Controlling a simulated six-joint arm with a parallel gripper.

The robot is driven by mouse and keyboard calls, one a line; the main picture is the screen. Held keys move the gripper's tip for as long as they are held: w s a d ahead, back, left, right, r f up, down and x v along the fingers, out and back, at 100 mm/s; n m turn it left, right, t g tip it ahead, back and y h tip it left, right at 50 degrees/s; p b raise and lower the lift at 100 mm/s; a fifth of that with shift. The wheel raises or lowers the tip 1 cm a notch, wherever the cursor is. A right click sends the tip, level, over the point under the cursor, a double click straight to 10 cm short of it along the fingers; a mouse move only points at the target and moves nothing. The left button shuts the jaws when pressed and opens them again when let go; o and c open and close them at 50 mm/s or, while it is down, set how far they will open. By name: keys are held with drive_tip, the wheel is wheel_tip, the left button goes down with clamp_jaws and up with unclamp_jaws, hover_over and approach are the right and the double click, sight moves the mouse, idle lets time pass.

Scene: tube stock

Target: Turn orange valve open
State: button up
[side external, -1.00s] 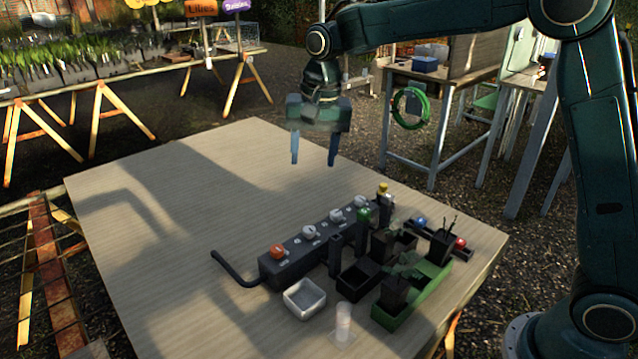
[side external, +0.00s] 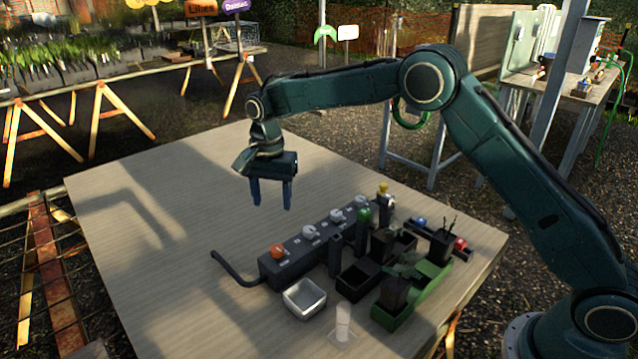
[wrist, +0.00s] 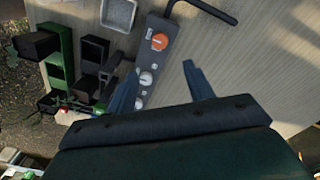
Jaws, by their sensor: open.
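The orange valve (side external: 277,251) is a round knob at the left end of a dark manifold block (side external: 268,272) on the table. In the wrist view the orange valve (wrist: 159,41) shows at the top, ahead of the fingers and between their lines. My gripper (side external: 271,207) is open and empty, fingers pointing down, in the air above the table, up and slightly left of the orange valve. In the wrist view my gripper (wrist: 160,82) has its two blue fingers wide apart. Nothing hides the valve.
White knobs (side external: 309,232) sit along the same block. A bent black pipe (side external: 232,270) leaves its left end. A metal tray (side external: 304,298), a clear cylinder (side external: 343,320), dark bins and a green holder (side external: 432,284) stand in front and right. The table's left half (side external: 150,230) is clear.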

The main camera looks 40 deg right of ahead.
sight(277, 248)
wheel_tip(277, 248, down, 14)
drive_tip(key=shift+r, duration=0.15)
idle(0.7)
drive_tip(key=shift+c, duration=0.2)
drive_tip(key=c, duration=0.9)
